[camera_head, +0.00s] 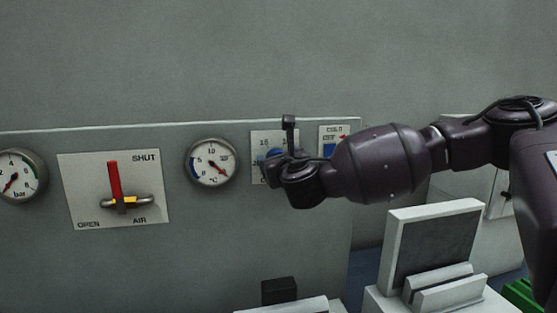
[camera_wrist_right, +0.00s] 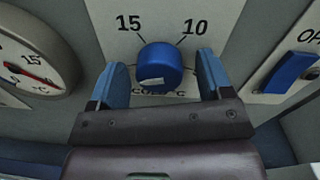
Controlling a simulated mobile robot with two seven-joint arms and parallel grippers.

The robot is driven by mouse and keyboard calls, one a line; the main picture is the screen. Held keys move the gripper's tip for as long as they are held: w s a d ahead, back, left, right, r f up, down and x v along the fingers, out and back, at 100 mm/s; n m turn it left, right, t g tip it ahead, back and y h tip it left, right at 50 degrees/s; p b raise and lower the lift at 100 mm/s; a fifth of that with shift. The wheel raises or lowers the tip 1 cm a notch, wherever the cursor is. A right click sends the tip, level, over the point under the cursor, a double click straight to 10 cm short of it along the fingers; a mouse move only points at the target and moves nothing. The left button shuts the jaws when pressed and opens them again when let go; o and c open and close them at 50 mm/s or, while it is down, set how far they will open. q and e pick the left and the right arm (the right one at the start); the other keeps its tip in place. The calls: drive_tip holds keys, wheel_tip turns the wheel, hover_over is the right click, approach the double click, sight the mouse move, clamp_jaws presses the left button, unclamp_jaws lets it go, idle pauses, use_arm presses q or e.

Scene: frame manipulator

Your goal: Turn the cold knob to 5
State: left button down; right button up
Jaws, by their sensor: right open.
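The cold knob is a round blue knob (camera_wrist_right: 160,68) on a white plate with "15" and "10" printed above it and a partly hidden "COLD °C" label below. It carries a pale mark near its lower front. My right gripper (camera_wrist_right: 166,75) is open, with one blue finger on each side of the knob and a visible gap to each. In the head view, my right gripper (camera_head: 279,158) is at the knob's plate (camera_head: 261,138) and hides most of the knob. My left gripper is not in view.
A temperature gauge (camera_head: 210,163) is just left of the knob plate. A red-handled valve (camera_head: 115,182) marked SHUT, OPEN and AIR is further left, then a bar gauge (camera_head: 14,174). A blue switch (camera_wrist_right: 292,72) is right of the knob. A grey stand (camera_head: 432,240) is below my right arm.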

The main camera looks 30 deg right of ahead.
drive_tip(key=c, duration=0.9)
